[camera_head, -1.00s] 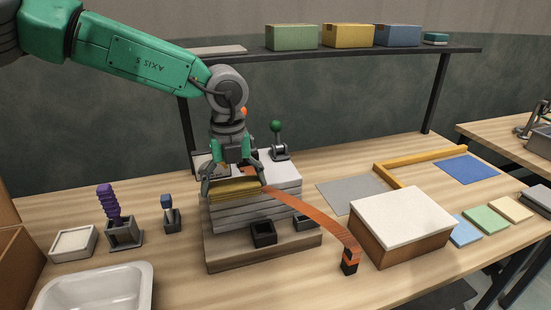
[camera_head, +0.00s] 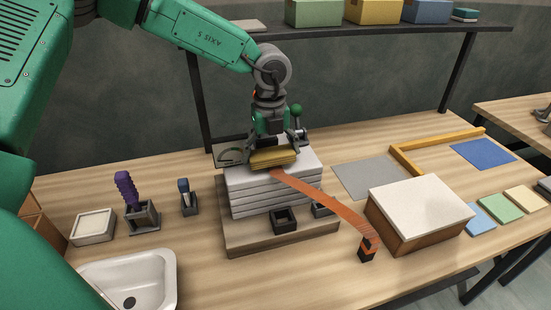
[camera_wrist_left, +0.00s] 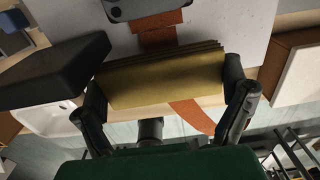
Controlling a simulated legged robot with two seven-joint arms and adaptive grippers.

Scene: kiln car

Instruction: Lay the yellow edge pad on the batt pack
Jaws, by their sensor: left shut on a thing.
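The yellow edge pad (camera_head: 273,158) is a ribbed, folded-looking piece, held level at the top of the batt pack (camera_head: 275,197). The pack is a stack of pale grey slabs. My left gripper (camera_head: 275,148) is shut on the pad from above. In the left wrist view the pad (camera_wrist_left: 165,80) lies between both fingers. I cannot tell whether the pad touches the pack's top. An orange strap (camera_head: 325,202) runs from beside the pad down to the right, ending in a dark block (camera_head: 367,249). My right gripper is not in view.
The pack stands on a wooden board (camera_head: 240,245) with small dark sockets in front. A purple-handled tool (camera_head: 127,189), a white basin (camera_head: 130,280) and a white-topped box (camera_head: 420,200) stand around it. A shelf (camera_head: 340,32) spans the back. A grey mat (camera_head: 367,178) lies to the right.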

